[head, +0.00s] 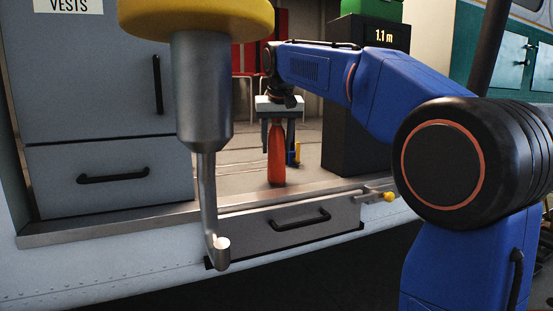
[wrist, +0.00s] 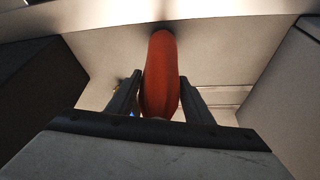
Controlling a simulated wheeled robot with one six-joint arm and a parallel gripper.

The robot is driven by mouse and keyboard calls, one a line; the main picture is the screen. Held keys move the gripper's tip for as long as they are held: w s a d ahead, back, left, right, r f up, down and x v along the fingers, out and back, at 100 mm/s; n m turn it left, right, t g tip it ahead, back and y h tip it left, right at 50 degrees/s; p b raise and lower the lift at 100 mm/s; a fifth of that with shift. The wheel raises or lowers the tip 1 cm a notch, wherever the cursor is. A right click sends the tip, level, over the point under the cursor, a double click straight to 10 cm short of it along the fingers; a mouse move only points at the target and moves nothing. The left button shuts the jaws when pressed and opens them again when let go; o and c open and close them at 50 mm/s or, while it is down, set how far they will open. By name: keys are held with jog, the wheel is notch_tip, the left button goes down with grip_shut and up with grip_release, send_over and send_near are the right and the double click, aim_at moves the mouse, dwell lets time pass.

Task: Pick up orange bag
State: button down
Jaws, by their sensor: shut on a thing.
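The orange bag (head: 276,160) is a slim, upright, bottle-like shape in the head view, standing at the front of the floor behind the metal sill. In the wrist view the orange bag (wrist: 161,75) rises between the two dark fingers. My gripper (head: 279,145) comes down over it from above, with one finger on each side, and is shut on its upper part. My gripper also shows in the wrist view (wrist: 160,105). The bag's lower end seems to rest on or just above the floor; I cannot tell which.
A grey cabinet (head: 98,75) stands at the left and a dark box marked 1.1 m (head: 355,110) at the right. A hook (head: 213,210) hangs in front. A small blue and yellow thing (head: 293,154) is behind the bag. A drawer (head: 290,226) lies below the sill.

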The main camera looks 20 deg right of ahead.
jog(key=shift+r, duration=0.1)
notch_tip(320, 180, up, 10)
jog(key=shift+f, duration=0.2)
jog(key=shift+r, duration=0.15)
dwell(0.9)
